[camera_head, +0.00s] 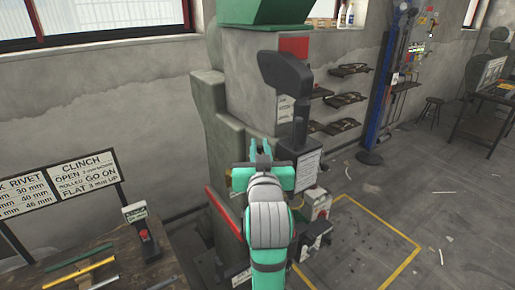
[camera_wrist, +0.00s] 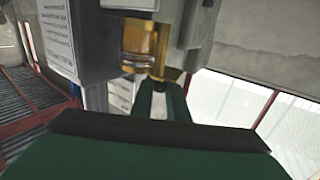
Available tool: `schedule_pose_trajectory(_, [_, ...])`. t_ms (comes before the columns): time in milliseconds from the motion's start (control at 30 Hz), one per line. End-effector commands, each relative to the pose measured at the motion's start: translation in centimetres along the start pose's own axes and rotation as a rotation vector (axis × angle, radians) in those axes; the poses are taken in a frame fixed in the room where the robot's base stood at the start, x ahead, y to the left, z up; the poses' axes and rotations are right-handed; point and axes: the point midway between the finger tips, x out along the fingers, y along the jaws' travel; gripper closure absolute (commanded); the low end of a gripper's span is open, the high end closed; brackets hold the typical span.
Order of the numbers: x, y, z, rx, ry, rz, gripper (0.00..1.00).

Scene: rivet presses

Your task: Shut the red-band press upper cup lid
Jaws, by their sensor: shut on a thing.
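The press (camera_head: 250,85) stands in the middle of the head view, grey-green, with a red band (camera_head: 294,46) near its top. My gripper (camera_head: 261,148) is raised at the press's front, beside the dark head with a white label. In the wrist view, a brass-yellow cup (camera_wrist: 140,42) hangs beside a labelled grey block. Its lid (camera_wrist: 143,69) looks like the rim piece at the cup's end nearest my fingers. My gripper (camera_wrist: 158,84) is shut on the edge of this lid. The lid's exact angle is hard to tell. In the head view my gripper hides the cup.
A bench (camera_head: 105,272) with rods, a red-button box (camera_head: 141,232) and sign boards stands at the left. A yellow floor outline (camera_head: 395,235) lies right of the press. A blue post (camera_head: 383,100) and wall shelves stand behind. The floor at the right is mostly clear.

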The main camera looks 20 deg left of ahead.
Motion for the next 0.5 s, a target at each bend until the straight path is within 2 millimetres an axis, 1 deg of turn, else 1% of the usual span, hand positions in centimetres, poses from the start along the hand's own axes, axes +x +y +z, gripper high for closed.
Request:
schedule_pose_trajectory(33, [0.0,-0.2,-0.1,-0.001,0.003,0.032,1.0])
schedule_pose_trajectory(300, [0.1,0.5,-0.1,0.0,0.002,0.232,1.0])
schedule_pose_trajectory(500, [0.0,0.9,-0.1,0.0,0.002,0.347,1.0])
